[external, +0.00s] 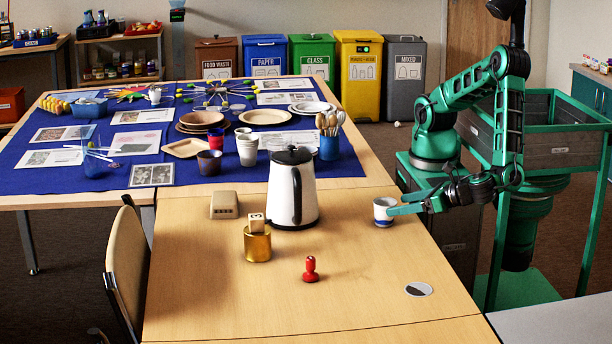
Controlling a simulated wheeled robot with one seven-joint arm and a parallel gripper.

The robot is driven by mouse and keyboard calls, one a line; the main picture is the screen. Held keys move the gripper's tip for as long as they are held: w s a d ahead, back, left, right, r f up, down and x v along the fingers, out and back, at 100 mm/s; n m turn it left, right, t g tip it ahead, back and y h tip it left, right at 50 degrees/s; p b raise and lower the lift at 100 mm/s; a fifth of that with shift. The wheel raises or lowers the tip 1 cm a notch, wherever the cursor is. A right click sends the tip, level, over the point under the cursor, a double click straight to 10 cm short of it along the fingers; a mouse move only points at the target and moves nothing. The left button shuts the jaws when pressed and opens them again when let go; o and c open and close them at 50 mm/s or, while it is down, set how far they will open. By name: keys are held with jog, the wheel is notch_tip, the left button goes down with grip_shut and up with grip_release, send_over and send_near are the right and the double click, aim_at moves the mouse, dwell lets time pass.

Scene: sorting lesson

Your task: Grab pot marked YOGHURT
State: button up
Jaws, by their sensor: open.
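A small white pot with a dark blue band (381,221) stands upright near the right edge of the bare wooden table. No word on it is readable at this size, so I cannot tell whether it says YOGHURT. My gripper (396,204) is just to the right of this pot, low over the table edge, with its green fingers pointing left at it. The gripper is open. The fingertips overlap the pot's right side in the picture; I cannot tell whether they touch it or stand around it.
A white and black kettle (305,196) stands left of the pot. A gold tin (257,247), a red stamp (310,270), a beige box (224,205) and a flat disc (418,289) are also on the wood. Crockery and cups crowd the blue cloth (45,180) behind. The front table is mostly clear.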

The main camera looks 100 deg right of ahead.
aim_at(384, 208)
jog(key=x, duration=0.6)
jog(key=shift+w+d+f, duration=0.2)
jog(key=shift+d, duration=0.05)
jog(key=shift+c, duration=0.3)
jog(key=c, duration=1)
